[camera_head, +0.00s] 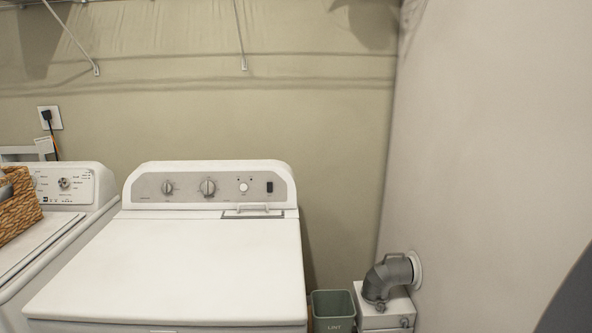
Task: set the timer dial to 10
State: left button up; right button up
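A white machine (170,265) stands in the middle with a grey control panel (225,190) along its back. The panel has a small dial (167,187) on the left and a larger dial (208,187) right of it. Farther right are a round white button (243,187) and a dark switch (270,187). The markings around the dials are too small to read, so I cannot tell which is the timer dial or where it points. Neither of my grippers is in view.
A second white machine (55,245) with a dial (64,183) stands at left, a wicker basket (20,208) on it. A green bin (333,305) and grey duct pipe (388,275) are at right, by the wall (480,150). The middle machine's top is clear.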

aim_at(208, 187)
jog(key=i+j+u, duration=0.25)
jog(key=u, duration=0.2)
jog(key=i+u, duration=0.85)
jog(key=k+j, duration=0.05)
jog(key=k, duration=0.05)
